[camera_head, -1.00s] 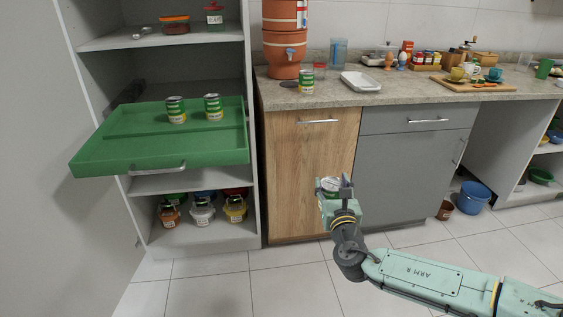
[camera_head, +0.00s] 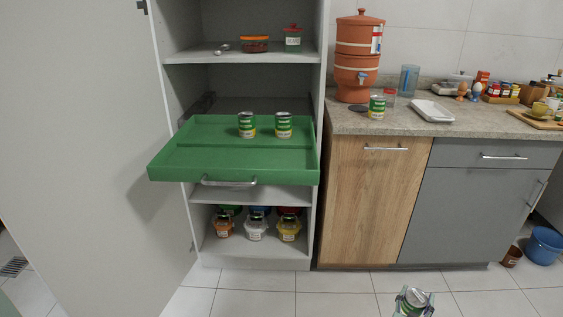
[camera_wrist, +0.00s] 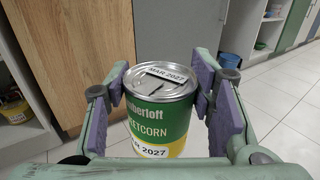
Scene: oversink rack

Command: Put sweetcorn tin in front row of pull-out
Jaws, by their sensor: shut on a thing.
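My gripper (camera_wrist: 165,115) is shut on a sweetcorn tin (camera_wrist: 158,118), green and yellow with a silver lid marked "MAR 2027". The tin stands upright between the purple finger pads in the wrist view. In the head view the held tin (camera_head: 413,298) is at the bottom edge, low over the floor and right of the cupboard. The green pull-out (camera_head: 185,165) is extended from the cupboard. Two similar tins, a left one (camera_head: 247,125) and a right one (camera_head: 283,125), stand side by side in its back part, behind a low step. The front part is bare.
Another similar tin (camera_head: 377,107) stands on the counter (camera_head: 450,124) near a terracotta water filter (camera_head: 357,60) and a white tray (camera_head: 432,111). The open cupboard door (camera_head: 85,130) stands left of the pull-out. Lidded tubs (camera_head: 256,226) sit on the shelf below. Floor in front is clear.

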